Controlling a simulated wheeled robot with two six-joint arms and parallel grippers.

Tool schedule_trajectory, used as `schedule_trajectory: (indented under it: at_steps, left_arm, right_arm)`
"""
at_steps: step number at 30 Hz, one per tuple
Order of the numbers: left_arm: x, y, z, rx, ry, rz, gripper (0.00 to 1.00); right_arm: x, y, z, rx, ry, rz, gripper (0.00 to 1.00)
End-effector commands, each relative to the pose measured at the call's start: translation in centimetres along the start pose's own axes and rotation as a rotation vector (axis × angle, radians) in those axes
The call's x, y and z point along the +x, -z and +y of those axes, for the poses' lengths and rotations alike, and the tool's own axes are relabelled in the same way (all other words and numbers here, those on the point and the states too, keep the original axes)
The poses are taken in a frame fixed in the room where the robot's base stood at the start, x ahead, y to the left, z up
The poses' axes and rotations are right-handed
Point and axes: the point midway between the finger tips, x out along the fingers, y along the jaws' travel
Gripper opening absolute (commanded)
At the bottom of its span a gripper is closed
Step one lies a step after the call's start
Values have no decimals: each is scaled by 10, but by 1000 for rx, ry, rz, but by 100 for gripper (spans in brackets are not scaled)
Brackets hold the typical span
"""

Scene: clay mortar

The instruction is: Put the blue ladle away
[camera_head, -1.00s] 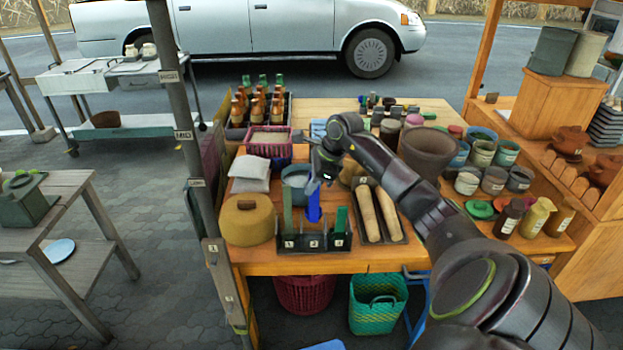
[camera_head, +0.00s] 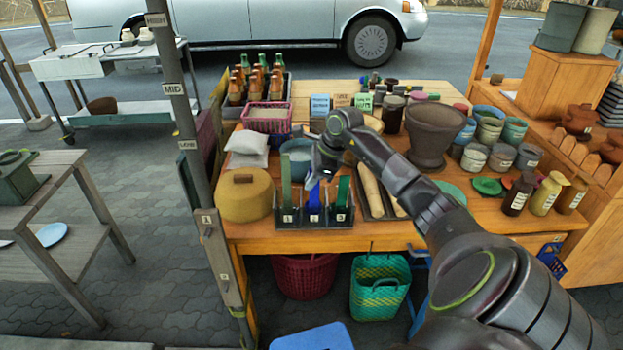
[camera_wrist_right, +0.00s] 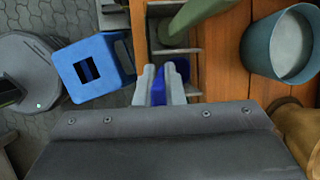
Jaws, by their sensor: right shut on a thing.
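The blue ladle (camera_head: 314,196) stands upright at the middle slot, marked 2, of a dark numbered rack (camera_head: 342,217). Its lower end is hidden by the rack front. My right gripper (camera_head: 326,168) is above the rack and shut on the ladle's upper part. In the right wrist view blue shows between and beside the fingertips (camera_wrist_right: 161,86). A green utensil (camera_head: 286,180) stands in the left slot and another green one (camera_head: 343,191) in the right slot. My left gripper is not in view.
A tan lidded pot (camera_head: 245,200) stands left of the rack. A blue-grey pot (camera_head: 296,158) is behind it, and a tray of rolling-pin shapes (camera_head: 372,190) is close on its right. A blue stool (camera_head: 312,338) stands on the floor in front.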

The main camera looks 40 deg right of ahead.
Motion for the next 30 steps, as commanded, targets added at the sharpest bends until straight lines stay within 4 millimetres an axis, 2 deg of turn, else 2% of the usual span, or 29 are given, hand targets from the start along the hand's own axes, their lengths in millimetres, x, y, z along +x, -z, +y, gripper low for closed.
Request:
schedule_trajectory:
  at_steps: [11,12,17,26,30]
  left_arm:
    - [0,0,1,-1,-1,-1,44]
    - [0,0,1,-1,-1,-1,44]
    - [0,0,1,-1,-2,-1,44]
    - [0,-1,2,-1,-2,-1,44]
    - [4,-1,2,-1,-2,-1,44]
  right_arm:
    - [0,0,0,0,0,0,0]
    - [0,0,0,0,0,0,13]
    - [0,0,0,0,0,0,34]
    - [-1,0,0,0,0,0,34]
    - [-13,1,-1,-1,3,2,34]
